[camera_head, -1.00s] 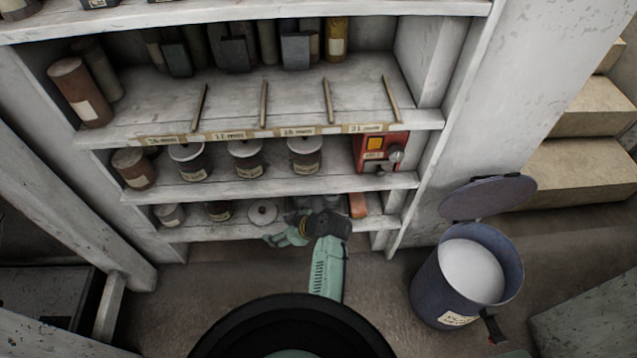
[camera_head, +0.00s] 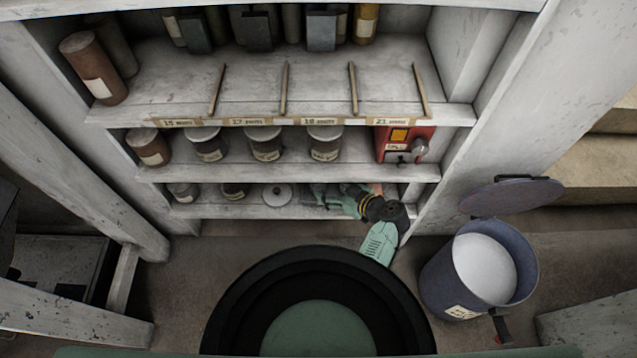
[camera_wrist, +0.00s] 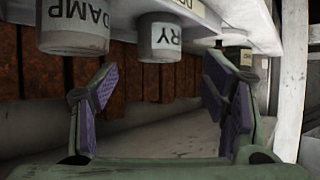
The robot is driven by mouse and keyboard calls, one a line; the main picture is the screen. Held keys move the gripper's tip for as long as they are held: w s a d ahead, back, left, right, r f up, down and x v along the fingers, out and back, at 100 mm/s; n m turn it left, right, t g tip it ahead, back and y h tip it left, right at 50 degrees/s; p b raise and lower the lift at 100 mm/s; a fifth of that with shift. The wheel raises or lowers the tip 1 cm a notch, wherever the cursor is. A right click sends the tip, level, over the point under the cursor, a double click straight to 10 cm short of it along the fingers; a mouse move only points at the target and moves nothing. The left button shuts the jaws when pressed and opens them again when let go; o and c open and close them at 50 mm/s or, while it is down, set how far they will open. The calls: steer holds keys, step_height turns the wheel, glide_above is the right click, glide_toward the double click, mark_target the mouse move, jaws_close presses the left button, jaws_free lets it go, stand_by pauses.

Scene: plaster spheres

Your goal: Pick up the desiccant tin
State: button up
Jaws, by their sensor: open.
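The small lidded tins on the bottom shelf include a pale one (camera_head: 184,192) at the left and a dark-bodied one (camera_head: 233,190) beside it. I cannot tell which is the desiccant tin. In the wrist view, which looks upside down, one container (camera_wrist: 73,28) is marked DAMP and one (camera_wrist: 162,37) DRY; a smaller labelled one (camera_wrist: 234,55) is farther off. My gripper (camera_head: 322,194) is at the bottom shelf, right of the tins and a round pale lid-like disc (camera_head: 278,195). Its fingers (camera_wrist: 165,100) are open with nothing between them.
The middle shelf (camera_head: 290,172) above holds several lidded tins and a red box (camera_head: 405,144) with a knob. A reddish block (camera_head: 377,188) is partly hidden behind my gripper. A blue bin (camera_head: 433,277) with its lid raised stands on the floor at the right.

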mark_target(322, 184)
steer(key=shift+p+x, duration=0.6)
steer(key=shift+x, duration=2.4)
steer(key=shift+d+f, duration=0.1)
steer(key=c, duration=1.2)
steer(key=shift+c, duration=0.6)
